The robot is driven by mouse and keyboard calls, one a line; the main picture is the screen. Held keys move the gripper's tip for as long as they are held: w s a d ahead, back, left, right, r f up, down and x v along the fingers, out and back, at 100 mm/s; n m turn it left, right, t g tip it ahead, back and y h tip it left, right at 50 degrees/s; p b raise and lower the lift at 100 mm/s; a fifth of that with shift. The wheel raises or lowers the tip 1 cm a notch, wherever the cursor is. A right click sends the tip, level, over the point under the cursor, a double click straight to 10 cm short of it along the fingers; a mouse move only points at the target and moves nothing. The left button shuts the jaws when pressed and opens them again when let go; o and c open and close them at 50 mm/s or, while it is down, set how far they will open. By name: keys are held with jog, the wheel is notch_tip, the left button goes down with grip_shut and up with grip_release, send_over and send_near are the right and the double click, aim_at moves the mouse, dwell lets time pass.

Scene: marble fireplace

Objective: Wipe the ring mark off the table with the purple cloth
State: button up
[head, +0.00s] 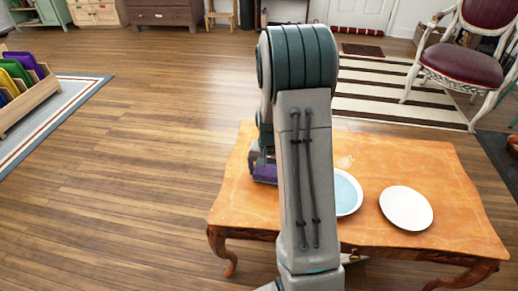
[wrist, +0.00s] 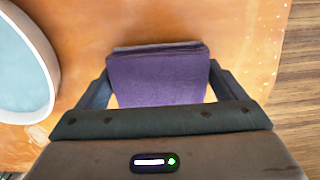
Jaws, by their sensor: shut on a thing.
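The purple cloth (wrist: 157,78) is a folded, flat-looking pad held between the two fingers of my gripper (wrist: 158,90) in the wrist view. In the head view the cloth (head: 265,173) shows as a small purple patch beside my arm, low over the left part of the wooden table (head: 415,160). I cannot tell whether it touches the tabletop. A faint pale mark (head: 345,161) shows on the tabletop right of my arm; I cannot tell whether it is the ring mark. My arm hides the middle of the table.
A blue-centred, white-rimmed dish (head: 347,192) stands right of my arm; it also shows at the left of the wrist view (wrist: 20,65). A white plate (head: 406,208) lies further right. A red-seated chair (head: 462,60) stands behind the table.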

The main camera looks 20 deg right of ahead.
notch_tip(320, 180, up, 2)
jog(key=shift+s+r, duration=0.1)
jog(key=shift+r, duration=0.05)
jog(key=shift+r+p, duration=2.3)
jog(key=shift+r, duration=0.25)
